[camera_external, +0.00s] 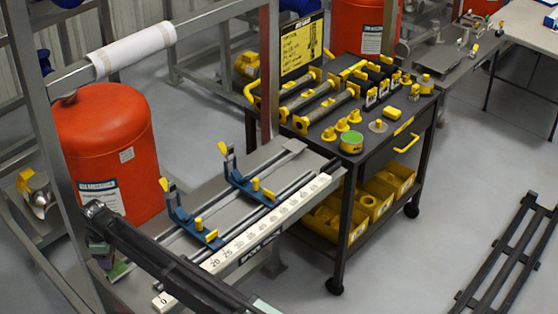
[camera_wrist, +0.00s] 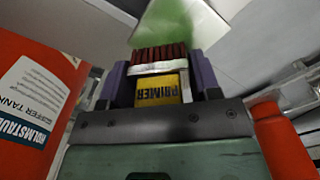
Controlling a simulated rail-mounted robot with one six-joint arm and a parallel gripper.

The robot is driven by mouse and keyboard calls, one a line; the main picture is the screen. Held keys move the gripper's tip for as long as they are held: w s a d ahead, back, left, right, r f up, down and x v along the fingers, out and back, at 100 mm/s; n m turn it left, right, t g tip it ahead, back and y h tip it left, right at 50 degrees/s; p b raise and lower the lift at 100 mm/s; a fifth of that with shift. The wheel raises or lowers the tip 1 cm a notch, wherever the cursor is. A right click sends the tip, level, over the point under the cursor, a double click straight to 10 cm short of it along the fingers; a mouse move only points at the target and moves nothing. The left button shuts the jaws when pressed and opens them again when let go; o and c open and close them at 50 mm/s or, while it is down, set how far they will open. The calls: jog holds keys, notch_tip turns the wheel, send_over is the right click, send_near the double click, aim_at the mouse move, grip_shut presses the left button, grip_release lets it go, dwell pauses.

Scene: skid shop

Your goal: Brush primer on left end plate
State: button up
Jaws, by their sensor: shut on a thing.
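My gripper (camera_wrist: 158,82) is shut on the primer brush (camera_wrist: 158,90), between two purple fingers in the wrist view. The brush has a yellow PRIMER label, a pale band and dark red bristles pointing away from me. Beyond the bristles is a pale plate (camera_wrist: 215,28) with a blurred green patch across it. The bristle tips meet the near edge of the green; I cannot tell whether they touch. In the external view a small green patch (camera_external: 118,269) shows beside my wrist at lower left. My arm hides the brush and most of the plate there.
A bench fixture with blue clamps (camera_external: 190,220) and a white scale (camera_external: 245,235) lies right of my arm. A red tank (camera_external: 105,150) stands close behind. Floor is clear between cart and dark frame (camera_external: 500,265).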

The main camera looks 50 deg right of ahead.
jog(key=shift+w, duration=0.45)
jog(key=shift+d, duration=0.5)
jog(key=shift+s+a, duration=0.2)
jog(key=shift+s, duration=1.7)
jog(key=shift+s+a, duration=0.2)
jog(key=shift+s, duration=1.65)
notch_tip(320, 180, up, 6)
jog(key=p, duration=0.6)
notch_tip(320, 180, up, 3)
jog(key=p, duration=0.3)
